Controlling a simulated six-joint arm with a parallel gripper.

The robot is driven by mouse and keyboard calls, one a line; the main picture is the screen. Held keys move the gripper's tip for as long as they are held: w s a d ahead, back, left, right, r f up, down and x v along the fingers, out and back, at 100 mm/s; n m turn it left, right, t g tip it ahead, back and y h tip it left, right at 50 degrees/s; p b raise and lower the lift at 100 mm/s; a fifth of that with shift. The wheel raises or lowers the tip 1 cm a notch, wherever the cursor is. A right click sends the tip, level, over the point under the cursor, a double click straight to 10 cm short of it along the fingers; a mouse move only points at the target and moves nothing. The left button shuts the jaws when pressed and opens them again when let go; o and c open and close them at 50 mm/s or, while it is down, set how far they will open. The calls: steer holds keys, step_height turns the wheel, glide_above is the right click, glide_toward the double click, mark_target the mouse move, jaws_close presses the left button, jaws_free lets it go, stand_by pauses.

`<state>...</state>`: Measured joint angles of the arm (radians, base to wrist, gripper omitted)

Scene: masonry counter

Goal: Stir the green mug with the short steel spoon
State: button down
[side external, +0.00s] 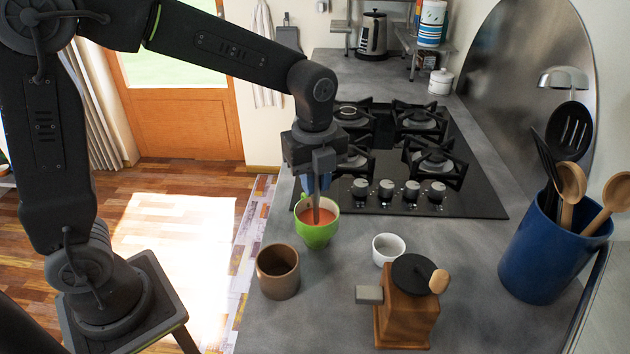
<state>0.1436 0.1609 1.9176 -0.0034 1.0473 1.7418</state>
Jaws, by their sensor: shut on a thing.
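The green mug (318,234) stands upright on the grey counter, filled with an orange-red liquid. My gripper (317,182) is directly above the mug, pointing down. It is shut on the short steel spoon (316,208), which hangs roughly upright with its lower end inside the mug. The spoon's bowl is hidden in the liquid. I cannot tell whether the spoon touches the mug's wall or bottom.
A brown cup (278,272) stands close to the mug at the front left. A small white ramekin (388,249) and a wooden grinder (405,310) are to the right. A gas hob (470,190) lies behind. A blue utensil crock (545,255) stands far right.

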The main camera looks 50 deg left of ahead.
steer(key=shift+r, duration=4.35)
steer(key=shift+s+r, duration=0.1)
steer(key=shift+r, duration=1.9)
